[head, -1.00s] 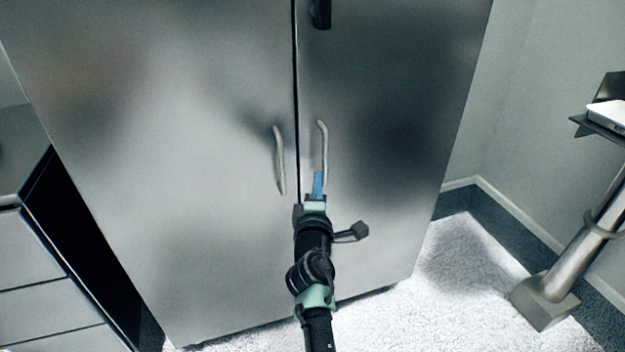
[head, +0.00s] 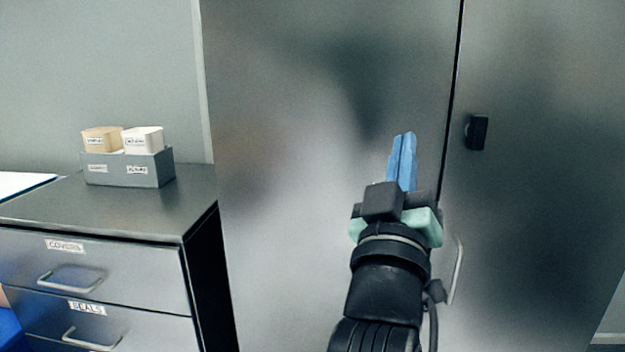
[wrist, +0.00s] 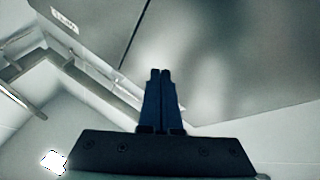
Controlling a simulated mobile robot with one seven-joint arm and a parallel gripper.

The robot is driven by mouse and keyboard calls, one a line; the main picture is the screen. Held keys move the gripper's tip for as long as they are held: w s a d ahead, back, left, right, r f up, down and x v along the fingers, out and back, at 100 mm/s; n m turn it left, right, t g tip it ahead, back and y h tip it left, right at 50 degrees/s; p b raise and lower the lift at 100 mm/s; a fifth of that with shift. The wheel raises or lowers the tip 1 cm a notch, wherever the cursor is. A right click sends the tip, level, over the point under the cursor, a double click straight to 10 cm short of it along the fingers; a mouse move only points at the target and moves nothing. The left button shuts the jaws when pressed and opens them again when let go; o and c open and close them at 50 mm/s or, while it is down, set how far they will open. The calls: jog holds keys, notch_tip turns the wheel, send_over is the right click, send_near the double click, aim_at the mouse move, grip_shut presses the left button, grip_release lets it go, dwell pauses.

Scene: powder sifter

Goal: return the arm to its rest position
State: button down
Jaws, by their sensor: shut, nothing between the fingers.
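My gripper (head: 404,136) is raised in front of the grey metal cabinet (head: 310,110) in the head view. Its two blue fingers are together with nothing between them, pointing up. The wrist view also shows the gripper (wrist: 160,74), fingers side by side and empty. My black arm comes up from the bottom of the head view and hides part of the cabinet's left door, including its handle. The right door's handle (head: 456,270) shows just right of my arm. Both cabinet doors look shut.
A grey drawer unit (head: 205,190) stands at the left, with drawers labelled COVERS (head: 120,262) and SEALS (head: 130,325). A grey box (head: 130,178) on its top holds a tan block (head: 101,138) and a white block (head: 143,139). A black latch (head: 476,132) is on the right door.

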jog(key=s+a+r+m+t+y+p, duration=0.1)
jog(key=s+a+r+t+y, duration=0.25)
jog(key=s+a+r, duration=0.45)
jog(key=s+a+r+m+t+y, duration=0.1)
jog(key=s+a+r+t+y, duration=0.2)
jog(key=s+r, duration=0.45)
notch_tip(320, 180, up, 27)
jog(key=s+g+p, duration=0.1)
jog(key=p, duration=2.7)
jog(key=shift+y+p, duration=0.35)
jog(key=shift+s+f+g, duration=0.1)
jog(key=shift+f+g, duration=0.05)
jog(key=shift+g, duration=0.1)
